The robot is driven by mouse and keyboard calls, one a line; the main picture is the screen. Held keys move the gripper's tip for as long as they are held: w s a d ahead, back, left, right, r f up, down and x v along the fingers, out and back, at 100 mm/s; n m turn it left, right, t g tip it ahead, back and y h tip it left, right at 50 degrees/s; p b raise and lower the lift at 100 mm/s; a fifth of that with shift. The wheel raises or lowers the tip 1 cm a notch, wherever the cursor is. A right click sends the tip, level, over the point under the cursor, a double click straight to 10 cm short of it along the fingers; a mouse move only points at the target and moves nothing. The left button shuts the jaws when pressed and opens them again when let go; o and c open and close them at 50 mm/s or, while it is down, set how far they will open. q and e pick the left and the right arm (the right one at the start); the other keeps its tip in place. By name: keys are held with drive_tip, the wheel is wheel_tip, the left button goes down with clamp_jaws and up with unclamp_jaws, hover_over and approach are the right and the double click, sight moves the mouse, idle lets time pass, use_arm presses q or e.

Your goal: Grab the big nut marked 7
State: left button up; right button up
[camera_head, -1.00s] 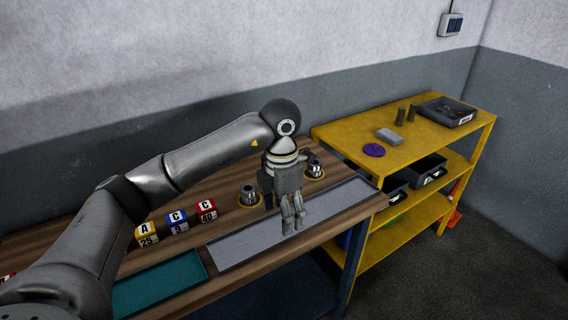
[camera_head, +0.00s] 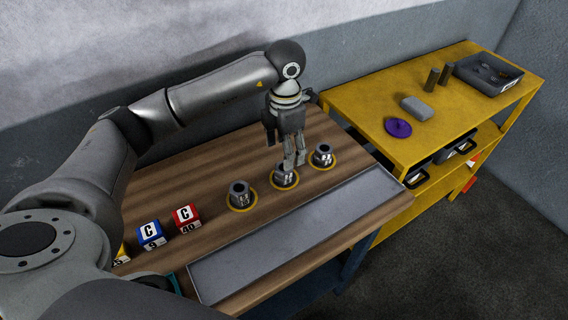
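Three metal nuts stand upright in a row on the wooden table, each in a yellow ring: the left nut (camera_head: 239,195), the middle nut (camera_head: 284,178) and the right nut (camera_head: 323,156). Their pale side marks are too small to read, so I cannot tell which is the 7. My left gripper (camera_head: 295,164) points down at the middle nut. Its fingertips overlap the nut's top in the picture and partly hide it. Whether they touch it, and how far apart they are, I cannot tell. My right gripper is not in view.
A grey tray (camera_head: 290,240) lies along the table's front. Blue (camera_head: 150,234) and red (camera_head: 186,217) lettered blocks stand at left. The yellow shelf (camera_head: 450,78) at right holds a purple disc (camera_head: 398,127), a grey block (camera_head: 416,107), two dark cylinders and a dark bin (camera_head: 488,74).

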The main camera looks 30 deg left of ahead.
sight(283, 175)
use_arm(q)
drive_tip(key=shift+f, duration=0.45)
wheel_tip(283, 175, down, 5)
drive_tip(key=p, duration=0.2)
drive_tip(key=shift+a+r+p, duration=0.1)
drive_tip(key=shift+p, duration=0.2)
drive_tip(key=shift+f, duration=0.45)
drive_tip(key=shift+c, duration=1.4)
drive_tip(key=c, duration=1)
drive_tip(key=shift+o, duration=0.2)
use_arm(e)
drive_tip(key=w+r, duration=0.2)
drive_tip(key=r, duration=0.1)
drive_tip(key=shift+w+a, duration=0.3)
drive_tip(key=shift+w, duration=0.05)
